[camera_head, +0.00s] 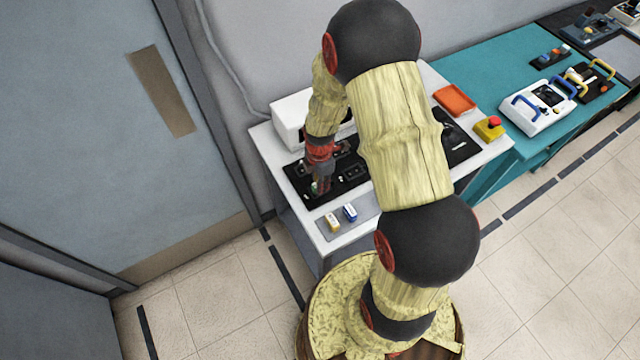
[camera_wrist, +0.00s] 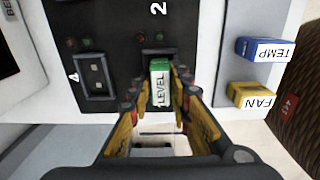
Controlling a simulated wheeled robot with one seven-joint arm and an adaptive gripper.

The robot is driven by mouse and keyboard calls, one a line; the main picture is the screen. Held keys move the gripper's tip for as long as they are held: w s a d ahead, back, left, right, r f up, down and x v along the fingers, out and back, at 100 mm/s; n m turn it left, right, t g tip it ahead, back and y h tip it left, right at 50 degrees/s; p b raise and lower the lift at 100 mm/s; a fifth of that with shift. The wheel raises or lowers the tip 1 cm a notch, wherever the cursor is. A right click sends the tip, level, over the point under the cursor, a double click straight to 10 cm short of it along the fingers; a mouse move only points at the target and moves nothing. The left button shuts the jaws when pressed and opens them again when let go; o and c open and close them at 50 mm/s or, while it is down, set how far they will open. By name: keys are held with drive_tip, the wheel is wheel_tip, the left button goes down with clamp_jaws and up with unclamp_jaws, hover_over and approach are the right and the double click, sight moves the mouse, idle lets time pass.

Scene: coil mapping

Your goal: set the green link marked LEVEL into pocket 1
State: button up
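The green link marked LEVEL (camera_wrist: 160,84) stands between the two fingertips of my gripper (camera_wrist: 161,92) in the wrist view. The fingers close in on both its sides. It is over or in a dark socket on the black panel (camera_wrist: 116,20); I cannot tell whether it is seated. Its far end lies by the socket's edge, and the fingers hide the number of this place. In the head view my gripper (camera_head: 318,186) points down at the panel's front left part, with a bit of green at its tip. Pocket 1's label is not readable.
An empty pocket (camera_wrist: 97,75) marked 4 lies left of the link. A blue TEMP link (camera_wrist: 263,50) and a yellow FAN link (camera_wrist: 250,95) lie on the grey strip in front. An orange tray (camera_head: 455,99) and a red-topped yellow button box (camera_head: 489,128) stand farther right.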

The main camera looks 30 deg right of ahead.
drive_tip(key=shift+o, duration=1.2)
drive_tip(key=shift+s+f, duration=0.45)
drive_tip(key=shift+f, duration=0.15)
drive_tip(key=shift+o, duration=0.6)
drive_tip(key=shift+w+f, duration=0.1)
drive_tip(key=shift+w, duration=0.05)
wheel_tip(320, 180, up, 23)
drive_tip(key=a+m+t+p, duration=0.1)
drive_tip(key=a+m+p, duration=0.1)
drive_tip(key=m, duration=0.2)
drive_tip(key=s+a+r+m+t, duration=0.2)
drive_tip(key=s+a+r+m, duration=0.1)
drive_tip(key=s+r+m, duration=0.4)
drive_tip(key=s+a+r+m+t, duration=0.2)
drive_tip(key=s+a+r+m, duration=0.2)
drive_tip(key=s+r+m, duration=0.3)
wheel_tip(320, 180, up, 5)
drive_tip(key=shift+s+r, duration=0.15)
drive_tip(key=shift+s, duration=0.4)
